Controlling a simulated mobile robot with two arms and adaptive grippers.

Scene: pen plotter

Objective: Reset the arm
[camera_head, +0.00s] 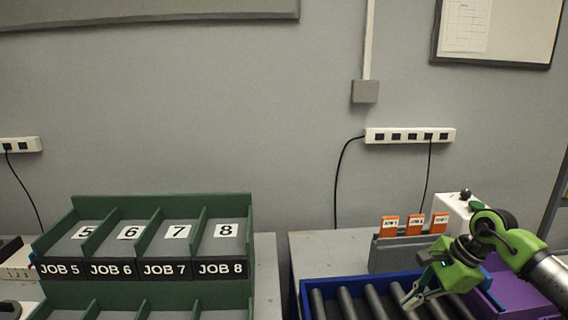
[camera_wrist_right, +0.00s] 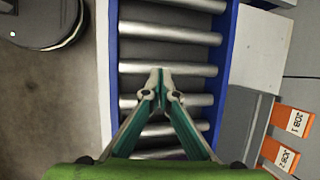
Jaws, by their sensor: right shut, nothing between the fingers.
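My right gripper (camera_head: 410,302) is green with grey fingertips and hangs over the blue roller tray at the lower right of the head view. In the right wrist view the gripper (camera_wrist_right: 160,84) has its fingertips together above the grey rollers, with nothing between them. My right arm comes in from the right edge of the head view. My left gripper is not in either view.
The blue roller tray (camera_head: 305,300) has orange job cards (camera_head: 390,225) in a grey holder (camera_head: 385,255) behind it. A white box (camera_head: 455,212) and a purple block (camera_head: 512,290) stand near the arm. A green sorter (camera_head: 160,205) with JOB labels stands at left.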

